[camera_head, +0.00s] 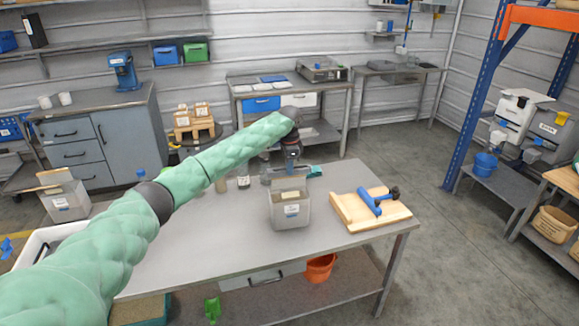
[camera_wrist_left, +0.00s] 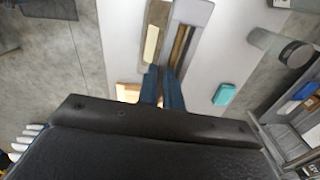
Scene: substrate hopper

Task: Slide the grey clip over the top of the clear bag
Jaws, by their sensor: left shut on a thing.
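My left gripper (camera_head: 291,163) is above the table, just behind and above a pale grey, box-shaped container with a white label (camera_head: 291,211), which seems to hold the clear bag. The bag itself is hard to make out. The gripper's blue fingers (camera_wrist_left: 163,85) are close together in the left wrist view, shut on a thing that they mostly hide. A grey piece (camera_head: 272,175) shows beside the fingertips and looks like the grey clip. Touching or apart from the bag cannot be told. My right gripper is not in view.
A wooden board (camera_head: 370,211) with a blue-handled tool (camera_head: 378,200) lies at the table's right. Another labelled container (camera_head: 65,200) stands at left.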

